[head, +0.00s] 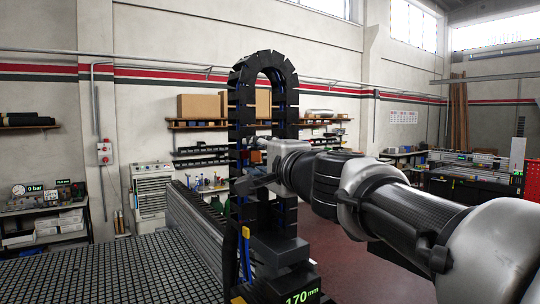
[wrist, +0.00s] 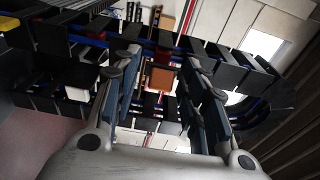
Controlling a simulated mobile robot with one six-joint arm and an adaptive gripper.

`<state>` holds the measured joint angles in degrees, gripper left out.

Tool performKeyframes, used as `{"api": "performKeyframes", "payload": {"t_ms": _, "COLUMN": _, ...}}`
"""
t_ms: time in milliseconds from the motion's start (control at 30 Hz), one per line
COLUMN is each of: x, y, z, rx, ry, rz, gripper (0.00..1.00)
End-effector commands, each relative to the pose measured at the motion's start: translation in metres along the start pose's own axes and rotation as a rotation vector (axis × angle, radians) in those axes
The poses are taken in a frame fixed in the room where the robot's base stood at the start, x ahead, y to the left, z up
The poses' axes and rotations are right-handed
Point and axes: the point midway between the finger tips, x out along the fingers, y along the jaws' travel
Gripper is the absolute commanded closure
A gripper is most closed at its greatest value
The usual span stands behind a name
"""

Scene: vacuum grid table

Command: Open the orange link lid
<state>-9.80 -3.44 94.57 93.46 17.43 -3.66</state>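A tall black cable chain (head: 242,110) stands upright and bends over at its top, with blue cables inside. My gripper (head: 257,160) is beside its links, at about mid-height. In the wrist view the chain's links (wrist: 255,68) run across the picture. My gripper (wrist: 164,85) is open there, its two fingers apart on either side of an orange-brown panel (wrist: 160,78). This panel may be the orange link lid, but I cannot be sure. No contact with it is clear. In the head view my gripper and the chain hide most of that spot.
A dark grid table (head: 110,268) with a ribbed grey side fills the lower left. A yellow tab (head: 246,232) is low on the chain, above a green 170 mm display (head: 301,297). Cardboard boxes (head: 199,105) sit on a wall shelf behind.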

Motion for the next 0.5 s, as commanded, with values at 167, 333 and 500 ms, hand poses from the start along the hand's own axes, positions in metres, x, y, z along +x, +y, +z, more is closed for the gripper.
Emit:
{"api": "performKeyframes", "payload": {"t_ms": 167, "x": 0.0029, "y": -0.0006, "z": 0.0001, "rx": -0.001, "ry": 0.000, "rz": -0.001, "gripper": 0.60}}
{"api": "performKeyframes", "payload": {"t_ms": 333, "x": 0.0026, "y": -0.0004, "z": 0.0000, "rx": 0.000, "ry": 0.000, "rz": -0.001, "gripper": 0.62}}
{"api": "performKeyframes", "payload": {"t_ms": 500, "x": 0.0025, "y": -0.0003, "z": -0.0001, "rx": 0.000, "ry": 0.000, "rz": -0.001, "gripper": 0.73}}
